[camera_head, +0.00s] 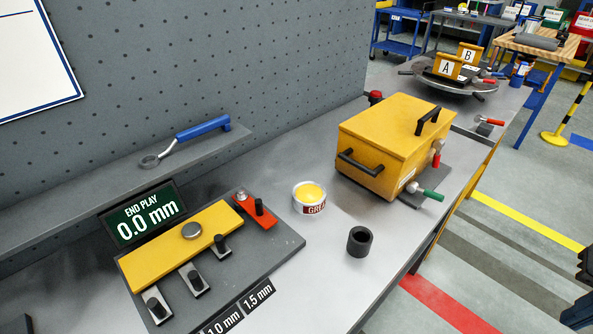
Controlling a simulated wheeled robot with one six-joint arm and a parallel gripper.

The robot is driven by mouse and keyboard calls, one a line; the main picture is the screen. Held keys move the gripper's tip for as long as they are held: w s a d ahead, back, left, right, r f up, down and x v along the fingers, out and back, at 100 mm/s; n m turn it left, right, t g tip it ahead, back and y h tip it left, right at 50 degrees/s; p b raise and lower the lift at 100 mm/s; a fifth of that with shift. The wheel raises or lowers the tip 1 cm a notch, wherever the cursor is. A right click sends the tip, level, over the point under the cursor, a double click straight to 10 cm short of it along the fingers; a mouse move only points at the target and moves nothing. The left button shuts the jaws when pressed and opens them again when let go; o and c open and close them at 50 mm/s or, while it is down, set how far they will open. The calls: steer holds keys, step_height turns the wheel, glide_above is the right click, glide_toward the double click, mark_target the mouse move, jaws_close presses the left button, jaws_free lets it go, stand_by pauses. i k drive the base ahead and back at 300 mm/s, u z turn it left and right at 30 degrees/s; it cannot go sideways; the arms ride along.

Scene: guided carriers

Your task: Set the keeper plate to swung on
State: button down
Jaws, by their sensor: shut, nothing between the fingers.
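The keeper plate seems to be the small orange-red plate (268,221) on the grey base board (285,243). It has a silver bolt head at its far left end and an upright black knob (259,207) near its middle. It lies crosswise just beyond the right end of the yellow bar (165,257). I cannot tell whether it touches or overlaps the bar. The bar carries a round silver button (191,230). My gripper's fingertips are not seen; only dark parts, perhaps mine, show at the right edge.
Several black-knobbed slips (194,280) line the bar's front. A sign (145,217) reads END PLAY 0.0 mm. A grease tin (308,197), a black ring (360,242) and a yellow box (385,145) stand right. A blue-handled wrench (200,130) lies on the shelf behind.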

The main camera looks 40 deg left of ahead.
mark_target(254, 209)
steer(key=i, duration=1.2)
steer(key=u, duration=3.35)
steer(key=k, duration=0.5)
steer(key=z, duration=0.4)
steer(key=i, duration=0.65)
steer(key=u, duration=0.45)
